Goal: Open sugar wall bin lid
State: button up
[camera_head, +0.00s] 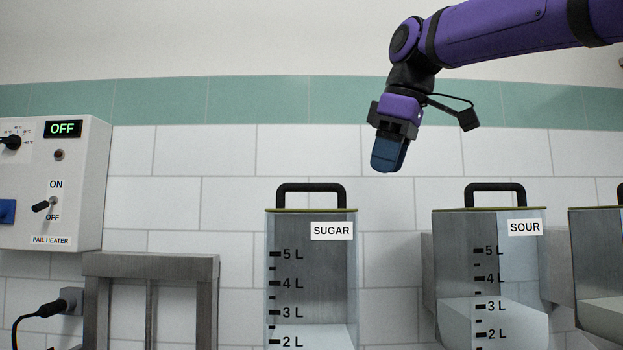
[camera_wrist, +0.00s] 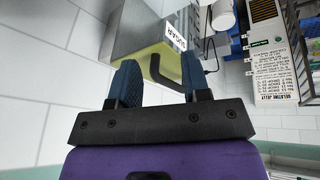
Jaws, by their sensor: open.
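The sugar wall bin (camera_head: 312,275) is a clear-fronted box with a SUGAR label and litre marks, holding white contents near the 2 L mark. Its lid (camera_head: 295,210) lies flat on top, shut, with a black arched handle (camera_head: 311,187). My gripper (camera_head: 388,160) is above and to the right of this handle, apart from it, pointing down. In the wrist view my gripper (camera_wrist: 158,82) has its two blue fingers apart with nothing held. The black handle (camera_wrist: 168,72) and yellowish lid (camera_wrist: 148,62) show beyond and between the fingertips.
The sour bin (camera_head: 490,270) with its own black handle stands to the right, and another bin (camera_head: 598,260) is at the right edge.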

jog(key=w+a+r+n+g+y, duration=0.1)
jog(key=w+a+r+n+y, duration=0.1)
jog(key=w+a+r+n, duration=0.45)
jog(key=shift+m, duration=0.25)
jog(key=x, duration=0.3)
jog(key=s+x, duration=0.1)
jog(key=x, duration=0.5)
jog(key=shift+s+a+f, duration=0.2)
jog(key=shift+a+f, duration=0.15)
jog(key=shift+c, duration=0.3)
grip_shut()
